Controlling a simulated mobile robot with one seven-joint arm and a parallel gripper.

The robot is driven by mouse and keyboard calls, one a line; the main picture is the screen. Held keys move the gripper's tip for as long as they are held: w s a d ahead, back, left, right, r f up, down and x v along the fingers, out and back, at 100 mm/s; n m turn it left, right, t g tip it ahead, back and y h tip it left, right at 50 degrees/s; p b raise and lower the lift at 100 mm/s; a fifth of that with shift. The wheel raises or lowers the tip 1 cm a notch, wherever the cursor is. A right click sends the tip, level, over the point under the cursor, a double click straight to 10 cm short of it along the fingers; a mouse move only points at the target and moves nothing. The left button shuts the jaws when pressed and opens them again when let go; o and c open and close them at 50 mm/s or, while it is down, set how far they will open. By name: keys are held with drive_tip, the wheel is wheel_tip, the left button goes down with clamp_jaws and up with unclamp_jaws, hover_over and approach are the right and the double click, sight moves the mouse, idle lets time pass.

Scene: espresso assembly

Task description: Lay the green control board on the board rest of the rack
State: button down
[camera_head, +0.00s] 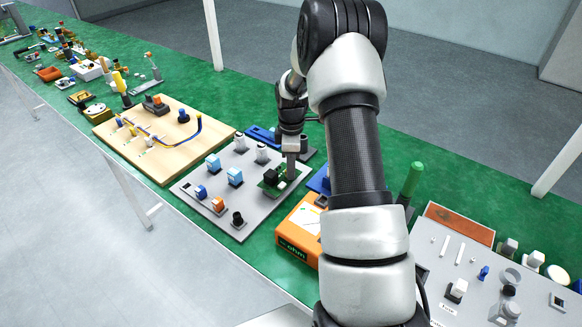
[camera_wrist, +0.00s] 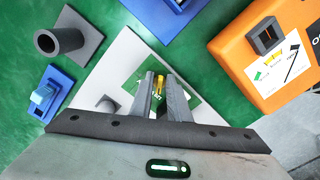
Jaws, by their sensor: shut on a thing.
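The green control board (camera_head: 283,187) is at the right corner of a light grey plate (camera_head: 215,178), with a dark block on it. My gripper (camera_head: 291,176) points down at the board and is shut on it. In the wrist view the board (camera_wrist: 191,102) shows on both sides of my fingers (camera_wrist: 161,86), with a yellow part between them. The fingers hide the middle of the board. I cannot tell whether the board touches the plate or is held just above it. I cannot make out which part is the board rest.
An orange meter (camera_head: 294,238) stands close to the right of the board. A dark tube holder (camera_wrist: 68,40) and blue holders (camera_wrist: 52,93) are nearby. Light blue blocks (camera_head: 235,176) stand on the grey plate. A wooden board with a cable (camera_head: 150,152) lies to the left.

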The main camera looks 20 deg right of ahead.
drive_tip(key=shift+f+b, duration=0.4)
drive_tip(key=shift+f, duration=0.35)
idle(0.5)
idle(0.7)
drive_tip(key=c, duration=1.6)
unclamp_jaws()
drive_tip(key=shift+r, duration=0.1)
drive_tip(key=shift+r+p, duration=1.9)
drive_tip(key=shift+r, duration=1)
